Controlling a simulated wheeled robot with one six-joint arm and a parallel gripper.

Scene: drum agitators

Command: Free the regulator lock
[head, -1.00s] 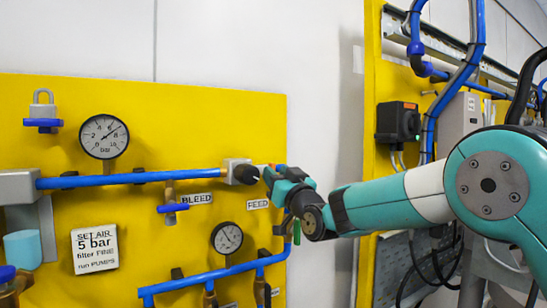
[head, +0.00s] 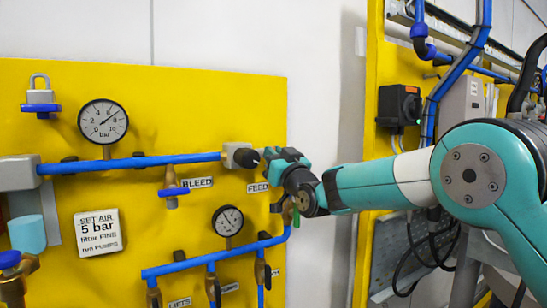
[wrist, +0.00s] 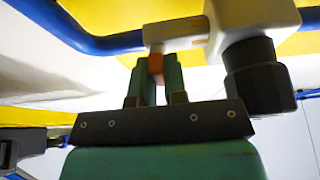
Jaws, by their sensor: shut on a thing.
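The regulator (head: 243,156) is a pale grey block with a black knob at the right end of the upper blue pipe. It shows close up in the wrist view as a white body (wrist: 252,18) with a ribbed black knob (wrist: 256,72). A small orange piece (wrist: 155,64), apparently its lock, sits at a white arm beside the body. My gripper (wrist: 154,74) has its two green fingers shut on the orange piece. In the head view my gripper (head: 270,160) is right beside the black knob and hides the orange piece.
A yellow panel (head: 160,110) carries a large gauge (head: 103,121), a smaller gauge (head: 228,221) and the BLEED valve (head: 173,190). A sign (head: 98,233) reads SET AIR 5 bar. A lower blue pipe (head: 190,263) runs below my gripper.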

